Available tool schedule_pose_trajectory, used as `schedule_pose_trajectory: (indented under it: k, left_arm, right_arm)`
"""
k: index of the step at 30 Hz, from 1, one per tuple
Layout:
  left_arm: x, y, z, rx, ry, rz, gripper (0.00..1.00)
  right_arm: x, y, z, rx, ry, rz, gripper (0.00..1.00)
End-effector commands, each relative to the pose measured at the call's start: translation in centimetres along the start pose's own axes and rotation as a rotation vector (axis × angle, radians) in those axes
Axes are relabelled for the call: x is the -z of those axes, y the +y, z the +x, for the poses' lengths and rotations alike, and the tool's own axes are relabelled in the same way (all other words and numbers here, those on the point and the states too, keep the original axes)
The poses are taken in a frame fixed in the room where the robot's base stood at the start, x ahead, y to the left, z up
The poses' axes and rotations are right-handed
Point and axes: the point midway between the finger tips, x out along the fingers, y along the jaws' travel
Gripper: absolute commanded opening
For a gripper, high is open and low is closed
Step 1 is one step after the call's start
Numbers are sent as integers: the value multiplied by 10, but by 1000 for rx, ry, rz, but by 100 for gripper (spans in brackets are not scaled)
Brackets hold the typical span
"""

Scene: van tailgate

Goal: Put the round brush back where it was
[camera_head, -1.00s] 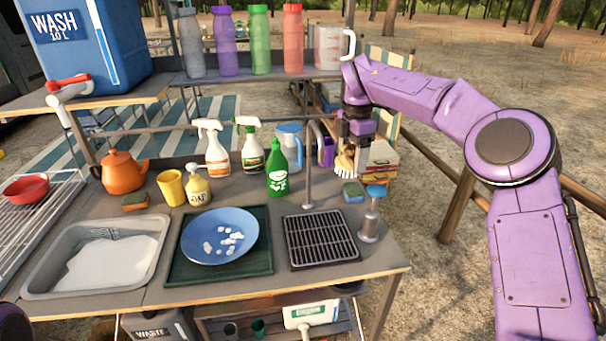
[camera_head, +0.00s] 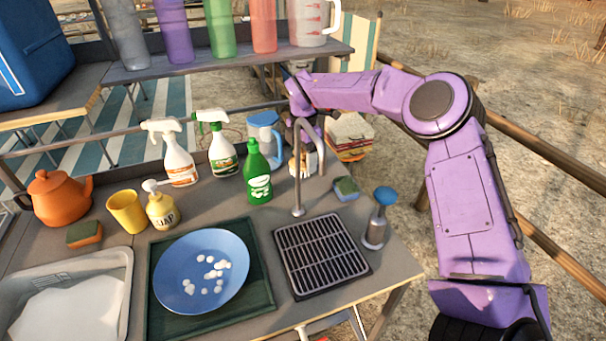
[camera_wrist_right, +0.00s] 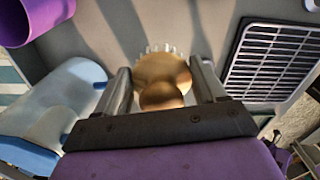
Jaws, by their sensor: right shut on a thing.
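The round brush (camera_wrist_right: 162,76) has a wooden knob and head with pale bristles around its far edge. My right gripper (camera_wrist_right: 163,92) is shut on it, with one finger on each side in the wrist view. In the head view the brush (camera_head: 309,164) is low over the back of the counter, behind the tap, which partly hides it and my right gripper (camera_head: 304,143). I cannot tell whether the bristles touch the counter. My left gripper is not in view.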

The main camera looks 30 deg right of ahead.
Motion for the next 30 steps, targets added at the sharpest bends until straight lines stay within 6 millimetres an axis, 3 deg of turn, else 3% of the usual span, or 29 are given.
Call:
schedule_pose_trajectory:
  k: [12, 24, 25, 27, 30]
  left_arm:
    - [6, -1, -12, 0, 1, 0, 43]
    - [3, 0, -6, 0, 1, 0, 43]
    - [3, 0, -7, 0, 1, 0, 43]
    - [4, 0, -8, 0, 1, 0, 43]
    - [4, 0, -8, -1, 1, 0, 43]
  right_arm:
    - [0, -1, 65, 1, 0, 1, 42]
    - [0, 0, 74, -1, 0, 2, 42]
    - [0, 0, 73, -1, 0, 2, 73]
    - [0, 0, 72, -1, 0, 2, 96]
    - [0, -1, 72, -1, 0, 2, 96]
